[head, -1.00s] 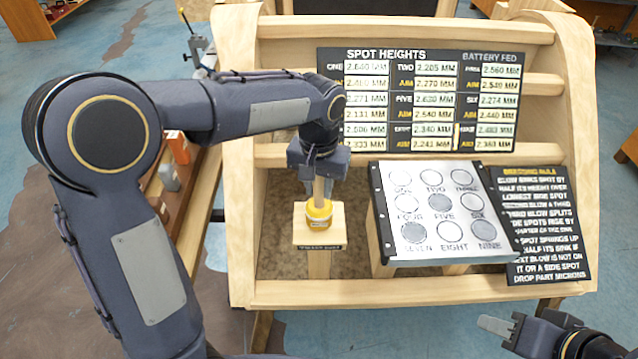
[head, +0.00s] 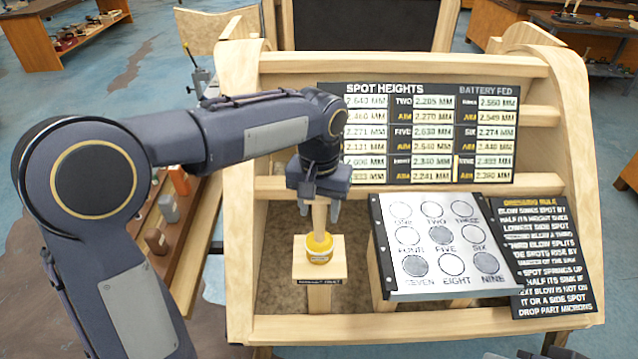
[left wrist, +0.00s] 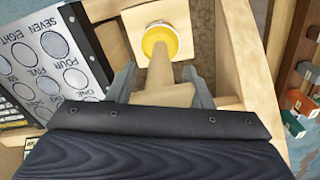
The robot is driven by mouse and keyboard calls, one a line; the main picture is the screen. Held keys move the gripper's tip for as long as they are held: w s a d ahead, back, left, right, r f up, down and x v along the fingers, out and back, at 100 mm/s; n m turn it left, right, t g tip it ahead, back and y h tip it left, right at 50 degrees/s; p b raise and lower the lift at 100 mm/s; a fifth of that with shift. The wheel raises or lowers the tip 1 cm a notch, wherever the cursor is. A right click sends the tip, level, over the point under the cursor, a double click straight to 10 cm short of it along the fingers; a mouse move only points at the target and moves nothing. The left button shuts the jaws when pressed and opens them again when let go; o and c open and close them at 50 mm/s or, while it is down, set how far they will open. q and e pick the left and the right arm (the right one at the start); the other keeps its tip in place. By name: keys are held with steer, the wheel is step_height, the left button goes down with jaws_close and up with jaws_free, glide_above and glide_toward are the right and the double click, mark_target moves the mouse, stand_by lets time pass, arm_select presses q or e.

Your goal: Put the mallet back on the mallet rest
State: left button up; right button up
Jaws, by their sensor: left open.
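The mallet (head: 320,248), with a yellow head and pale wooden handle, stands head-down and upright on the mallet rest (head: 333,268), a small wooden block with a dark label on its front. My left gripper (head: 322,207) is above the head, at the handle. In the left wrist view, its two fingers (left wrist: 158,80) are spread apart, with the handle between them and a gap on each side. The yellow head (left wrist: 160,40) also shows there, on the rest (left wrist: 185,18). Only a bit of my right gripper (head: 497,355) shows at the bottom edge.
A tilted silver panel (head: 440,245) with numbered circles stands close right of the rest. A dark rule board (head: 543,250) is beyond it, and the spot heights board (head: 415,135) is behind. A wooden frame side (head: 240,200) rises at the left.

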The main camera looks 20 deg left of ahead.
arm_select(q)
step_height(320, 180, up, 8)
steer(key=shift+f, duration=0.1)
steer(key=shift+r, duration=0.35)
steer(key=shift+s+a, duration=0.1)
steer(key=shift+s, duration=0.05)
steer(key=s+a+f+t+h, duration=0.2)
steer(key=s+a+h, duration=0.1)
steer(key=s+a, duration=0.55)
steer(key=s+f+n+t, duration=0.1)
steer(key=s+f, duration=0.3)
steer(key=s, duration=0.2)
steer(key=s+d+f+n+t, duration=0.1)
steer(key=s+f+t, duration=0.1)
steer(key=s+f, duration=0.2)
steer(key=s, duration=0.3)
steer(key=shift+h, duration=0.4)
steer(key=shift+d, duration=0.1)
